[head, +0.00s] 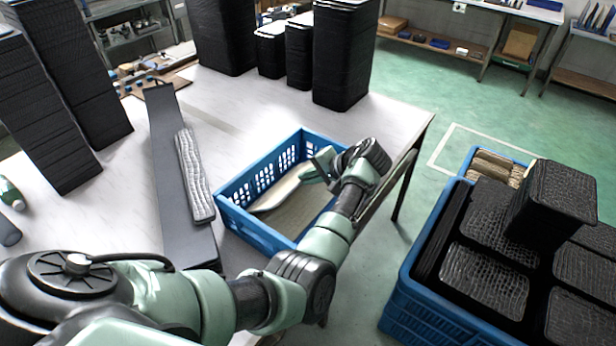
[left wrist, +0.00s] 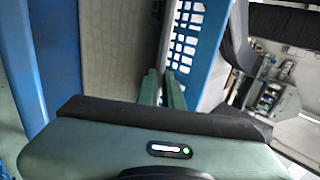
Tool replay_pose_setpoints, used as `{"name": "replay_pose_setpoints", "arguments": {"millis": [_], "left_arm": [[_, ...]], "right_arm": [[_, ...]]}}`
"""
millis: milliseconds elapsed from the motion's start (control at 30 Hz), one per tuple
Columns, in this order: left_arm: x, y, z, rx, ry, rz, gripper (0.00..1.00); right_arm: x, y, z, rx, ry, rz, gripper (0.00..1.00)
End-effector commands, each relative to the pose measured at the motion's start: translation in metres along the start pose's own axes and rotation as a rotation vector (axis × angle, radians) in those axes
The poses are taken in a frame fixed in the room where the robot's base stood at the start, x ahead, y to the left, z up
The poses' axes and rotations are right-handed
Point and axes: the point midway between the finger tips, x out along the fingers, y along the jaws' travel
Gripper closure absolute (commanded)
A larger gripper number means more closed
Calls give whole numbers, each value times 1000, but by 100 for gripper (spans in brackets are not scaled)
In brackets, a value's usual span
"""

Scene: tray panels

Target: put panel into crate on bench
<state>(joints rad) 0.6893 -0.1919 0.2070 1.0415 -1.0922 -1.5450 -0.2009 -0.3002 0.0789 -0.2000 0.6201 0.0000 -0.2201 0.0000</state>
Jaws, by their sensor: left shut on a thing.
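The blue crate (head: 250,228) stands on the bench (head: 250,112), near its right edge. A beige panel (head: 301,212) lies low inside the crate, and its textured face also shows in the left wrist view (left wrist: 115,45). My left gripper (head: 318,168) reaches over the crate's right side. In the left wrist view its two green fingers (left wrist: 163,90) are closed on the panel's edge, beside the crate's slotted wall (left wrist: 190,40). The fingertips are partly hidden, and I cannot tell whether the panel touches the crate floor. My right gripper is not in view.
A dark board (head: 172,150) and a grey textured panel (head: 194,172) lie left of the crate. Tall black stacks (head: 343,55) stand at the bench's back and left. A blue crate of black panels (head: 445,310) stands at the right. Green floor (head: 420,110) is clear between.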

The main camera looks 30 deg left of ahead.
Motion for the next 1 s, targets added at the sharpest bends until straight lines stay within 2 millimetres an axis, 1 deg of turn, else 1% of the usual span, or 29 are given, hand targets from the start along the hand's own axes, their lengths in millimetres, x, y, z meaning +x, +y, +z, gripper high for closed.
{"name": "replay_pose_setpoints", "arguments": {"millis": [167, 267, 300, 567, 667, 767, 1000], "left_arm": [[0, 0, 0, 0, 0, -1, 100], [0, 0, 0, -1, 0, -1, 74], [0, 0, 0, -1, 0, -1, 68], [0, 0, 0, 0, 0, 1, 68], [-4, 0, 0, -1, 1, 0, 68], [-15, 1, -1, -2, 3, 1, 68], [-56, 2, -1, -1, 3, 1, 68]], "right_arm": [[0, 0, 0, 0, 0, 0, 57], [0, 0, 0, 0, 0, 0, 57], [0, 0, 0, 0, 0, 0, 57], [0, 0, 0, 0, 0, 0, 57], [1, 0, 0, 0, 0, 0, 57], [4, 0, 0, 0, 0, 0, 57], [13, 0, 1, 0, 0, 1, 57]]}}
